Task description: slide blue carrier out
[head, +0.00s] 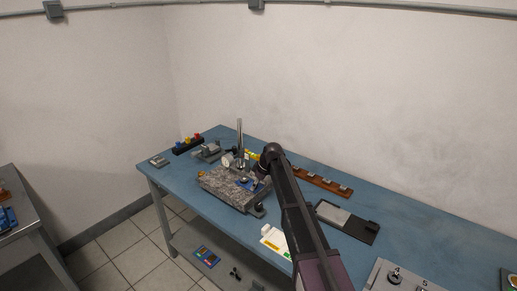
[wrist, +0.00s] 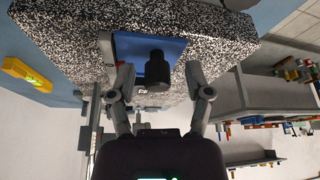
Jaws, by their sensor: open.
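The blue carrier (wrist: 178,47) lies on the speckled granite block (wrist: 222,47) in the wrist view, with a dark cylindrical knob (wrist: 157,69) standing out from it. In the head view, the blue carrier (head: 243,183) shows as a small blue patch on the granite block (head: 220,183), partly covered by my arm. My gripper (wrist: 160,78) is open in the wrist view, with one finger on each side of the knob. A gap seems to show between each finger and the knob; contact cannot be told for sure. In the head view my fingertips are largely hidden.
A metal post (head: 240,138) stands upright on the granite block. A yellow piece (wrist: 25,74) lies beside the block. A brown rack (head: 322,182) and a grey and black tray (head: 345,221) are on the blue table, right of my arm. The table's front edge is close to the block.

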